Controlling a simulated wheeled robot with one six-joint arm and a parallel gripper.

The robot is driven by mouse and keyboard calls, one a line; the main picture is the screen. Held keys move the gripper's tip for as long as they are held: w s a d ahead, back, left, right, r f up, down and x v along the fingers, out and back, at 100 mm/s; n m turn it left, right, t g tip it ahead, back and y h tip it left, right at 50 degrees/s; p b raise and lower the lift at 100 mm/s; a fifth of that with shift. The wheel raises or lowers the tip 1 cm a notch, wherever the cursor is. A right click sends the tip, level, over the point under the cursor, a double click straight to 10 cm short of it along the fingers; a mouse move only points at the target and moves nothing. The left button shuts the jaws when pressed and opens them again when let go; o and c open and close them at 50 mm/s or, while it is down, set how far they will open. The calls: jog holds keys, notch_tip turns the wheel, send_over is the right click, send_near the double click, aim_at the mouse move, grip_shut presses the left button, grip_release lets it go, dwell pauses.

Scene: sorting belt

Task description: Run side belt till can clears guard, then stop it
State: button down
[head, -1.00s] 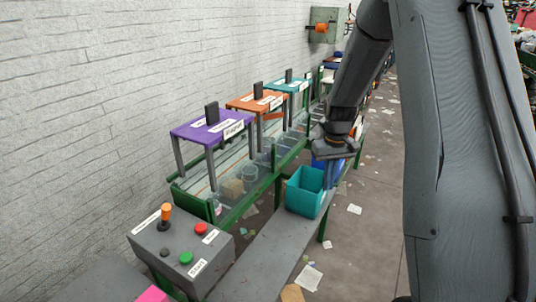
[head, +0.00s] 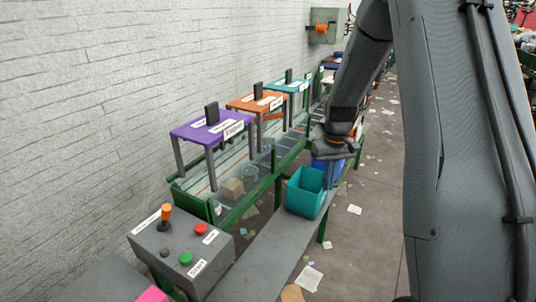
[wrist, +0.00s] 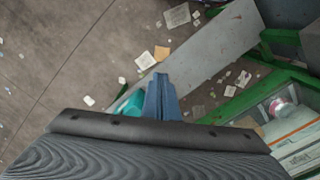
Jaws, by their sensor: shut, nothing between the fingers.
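The side belt (head: 180,187) runs along the wall in a green frame, under purple (head: 210,128), orange (head: 254,101) and teal (head: 288,86) guards. A small round, silvery and reddish thing (wrist: 282,107) at the right of the wrist view may be the can; I cannot tell for sure. The control box (head: 155,243) at front left has a green button (head: 186,258), a red button (head: 201,229), and an orange-topped lever (head: 165,213). My gripper (wrist: 161,80) is shut and empty, pointing down near the teal bin (head: 305,196), away from the controls.
A grey bench (head: 262,245) runs from the control box to the teal bin. A brown box (head: 232,188) and clear cups stand in the near channel beside the belt. Paper scraps litter the open floor (head: 370,225) on the right. The white brick wall closes the left.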

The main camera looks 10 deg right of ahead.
jog(key=shift+f, duration=0.15)
dwell(0.4)
jog(key=shift+f+b, duration=1.05)
jog(key=shift+f, duration=1.35)
jog(key=shift+r, duration=0.1)
jog(key=shift+r+p, duration=1.15)
jog(key=shift+r, duration=0.3)
jog(key=shift+r, duration=0.1)
notch_tip(320, 180, up, 5)
jog(key=p, duration=0.3)
